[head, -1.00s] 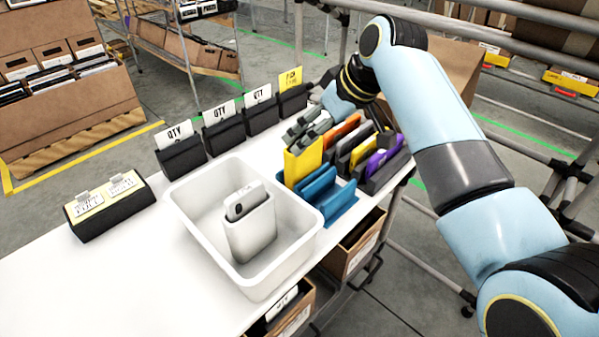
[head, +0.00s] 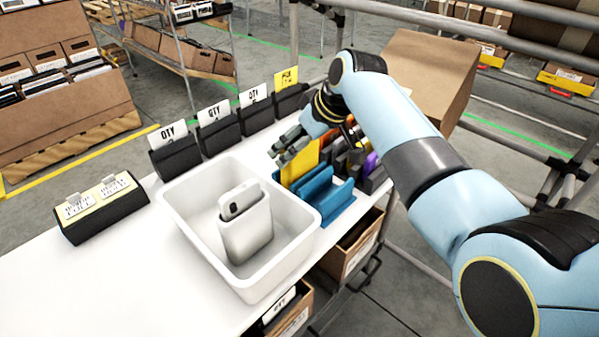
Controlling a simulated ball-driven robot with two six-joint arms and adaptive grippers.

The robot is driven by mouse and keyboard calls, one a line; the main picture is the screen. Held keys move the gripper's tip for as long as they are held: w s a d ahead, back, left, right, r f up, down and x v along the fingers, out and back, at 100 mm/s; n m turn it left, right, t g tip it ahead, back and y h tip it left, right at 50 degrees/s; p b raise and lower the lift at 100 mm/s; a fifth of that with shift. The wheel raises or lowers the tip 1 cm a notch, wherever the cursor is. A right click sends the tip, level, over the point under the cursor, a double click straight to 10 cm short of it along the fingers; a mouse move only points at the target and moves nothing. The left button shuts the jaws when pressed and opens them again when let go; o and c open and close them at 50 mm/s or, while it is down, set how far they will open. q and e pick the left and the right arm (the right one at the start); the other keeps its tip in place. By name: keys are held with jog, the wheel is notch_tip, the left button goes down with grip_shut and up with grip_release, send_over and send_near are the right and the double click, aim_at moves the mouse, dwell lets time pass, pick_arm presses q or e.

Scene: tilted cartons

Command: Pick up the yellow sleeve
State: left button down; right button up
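The yellow sleeve (head: 301,163) stands upright, slightly tilted, at the front left of a row of coloured sleeves, just behind the blue holder (head: 318,192). My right gripper (head: 288,146) reaches in from the upper right. Its grey fingers are at the upper left edge of the yellow sleeve, very close to it. I cannot tell whether they touch it or how far apart they are. The arm hides much of the row behind. My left gripper is not in view.
A white bin (head: 182,205) holding a pale grey sleeve (head: 245,234) stands left of the row. Black holders with QTY cards (head: 214,112) line the far table edge. A purple sleeve (head: 370,164) is partly hidden by my arm. The near-left white table (head: 110,275) is clear.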

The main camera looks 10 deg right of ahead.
jog(key=c, duration=0.7)
